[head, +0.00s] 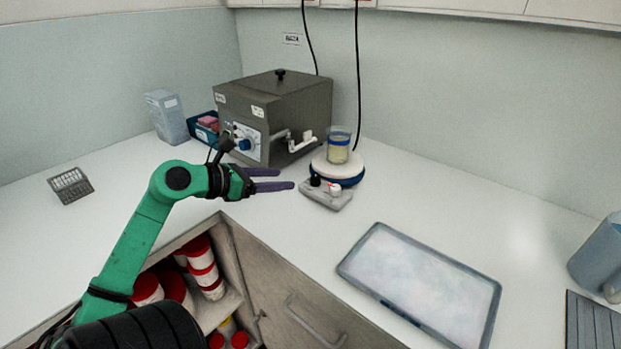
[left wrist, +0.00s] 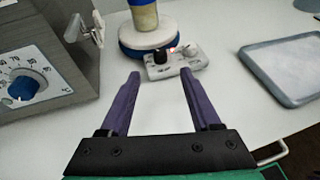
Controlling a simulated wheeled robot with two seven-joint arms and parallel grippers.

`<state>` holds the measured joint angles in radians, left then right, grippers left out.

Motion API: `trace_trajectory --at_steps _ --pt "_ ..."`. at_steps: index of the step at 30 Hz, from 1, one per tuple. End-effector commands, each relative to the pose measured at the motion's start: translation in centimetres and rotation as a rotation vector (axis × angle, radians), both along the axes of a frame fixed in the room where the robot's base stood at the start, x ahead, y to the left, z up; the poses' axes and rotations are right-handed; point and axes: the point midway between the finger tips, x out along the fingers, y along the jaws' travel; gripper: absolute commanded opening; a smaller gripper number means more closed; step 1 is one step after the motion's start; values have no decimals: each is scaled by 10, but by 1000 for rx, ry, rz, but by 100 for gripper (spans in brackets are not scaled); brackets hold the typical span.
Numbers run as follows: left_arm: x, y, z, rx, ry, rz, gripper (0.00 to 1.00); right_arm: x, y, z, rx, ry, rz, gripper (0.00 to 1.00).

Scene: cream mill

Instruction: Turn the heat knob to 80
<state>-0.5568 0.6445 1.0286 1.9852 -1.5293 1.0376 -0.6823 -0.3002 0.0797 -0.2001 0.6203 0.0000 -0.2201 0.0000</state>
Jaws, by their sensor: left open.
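A grey metal box (head: 275,112) at the back has a white dial face with a blue knob (head: 244,144). This knob (left wrist: 22,88) shows at the left of the left wrist view, with numbers around it. Its exact setting is too small to tell. A round stirrer plate (head: 338,168) stands to the right, with a small control unit (head: 327,194) in front that carries a black knob (left wrist: 162,54) and a white knob (left wrist: 191,51). My left gripper (head: 285,179) is open and empty, its fingers pointing at the control unit, apart from it. My right gripper is not in view.
A beaker with yellowish content (head: 339,146) stands on the stirrer plate. A shallow tray (head: 420,285) lies front right, a jug (head: 597,262) at the far right. A metal tap (head: 299,141) sticks out of the grey box. The counter at left is mostly clear.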

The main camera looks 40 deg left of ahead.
Motion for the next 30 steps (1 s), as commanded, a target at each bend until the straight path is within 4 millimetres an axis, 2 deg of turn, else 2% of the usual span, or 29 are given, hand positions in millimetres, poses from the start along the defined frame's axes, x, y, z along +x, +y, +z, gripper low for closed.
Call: trace_trajectory --at_steps 6,12,16,22,27,30 --pt "55 -12 -19 1 -1 -3 64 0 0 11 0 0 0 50" --pt "89 -18 -36 1 -1 0 64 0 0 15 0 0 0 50" --pt "96 -20 -40 1 1 -1 64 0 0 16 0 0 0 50" --pt "96 -20 -41 2 2 -2 64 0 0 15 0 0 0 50" --pt "96 -20 -41 2 2 -2 0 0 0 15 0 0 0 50" --pt "96 -20 -41 2 2 -2 0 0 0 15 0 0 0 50"
